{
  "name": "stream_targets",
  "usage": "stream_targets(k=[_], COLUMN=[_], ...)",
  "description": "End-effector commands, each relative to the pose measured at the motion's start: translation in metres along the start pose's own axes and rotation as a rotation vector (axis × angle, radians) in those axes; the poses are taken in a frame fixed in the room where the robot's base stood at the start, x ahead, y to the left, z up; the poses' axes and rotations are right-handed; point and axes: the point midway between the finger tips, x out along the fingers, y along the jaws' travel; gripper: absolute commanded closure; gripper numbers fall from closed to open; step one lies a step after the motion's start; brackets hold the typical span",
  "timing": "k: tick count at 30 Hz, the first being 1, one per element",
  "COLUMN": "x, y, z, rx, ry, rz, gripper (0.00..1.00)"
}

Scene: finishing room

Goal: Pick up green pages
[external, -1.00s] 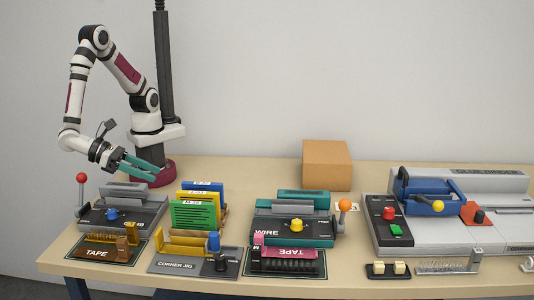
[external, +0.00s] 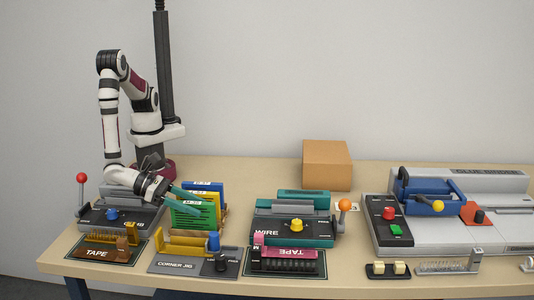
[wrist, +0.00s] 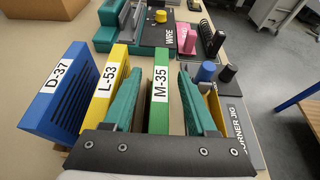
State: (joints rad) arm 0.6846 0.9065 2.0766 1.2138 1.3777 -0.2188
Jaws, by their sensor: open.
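The green pages (external: 192,217) stand upright at the front of a row of coloured page sets. In the wrist view the green pages (wrist: 160,92) carry the label M-35 on their top edge. My gripper (external: 194,202) is at the top of the green pages. Its teal fingers (wrist: 159,74) are apart, one on each side of the green pages. The left finger is between them and the yellow L-53 pages (wrist: 107,88); the right finger is on the corner jig side.
Blue D-37 pages (wrist: 57,90) stand beyond the yellow ones. The corner jig (external: 180,265) with a blue knob is in front of the row. A grey punch machine (external: 105,215) is at the left and a teal wire machine (external: 290,238) at the right.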

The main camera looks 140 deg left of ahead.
Motion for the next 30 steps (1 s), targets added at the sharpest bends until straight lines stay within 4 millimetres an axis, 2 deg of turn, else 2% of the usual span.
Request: stream_targets(k=[3, 12, 13, 26, 30], x=[-0.0005, -0.0009, -0.0009, -0.0011, -0.0043], y=[-0.0001, -0.0001, -0.0001, -0.0002, -0.0004], z=[0.0001, 0.0002, 0.0002, 0.0008, 0.0086], rx=[0.000, 0.000, 0.000, 0.000, -0.003], ry=[0.000, 0.000, 0.000, -0.001, -0.001], rz=[0.000, 0.000, 0.000, 0.000, 0.000], gripper=[0.43, 0.96, 1.00, 1.00, 1.00])
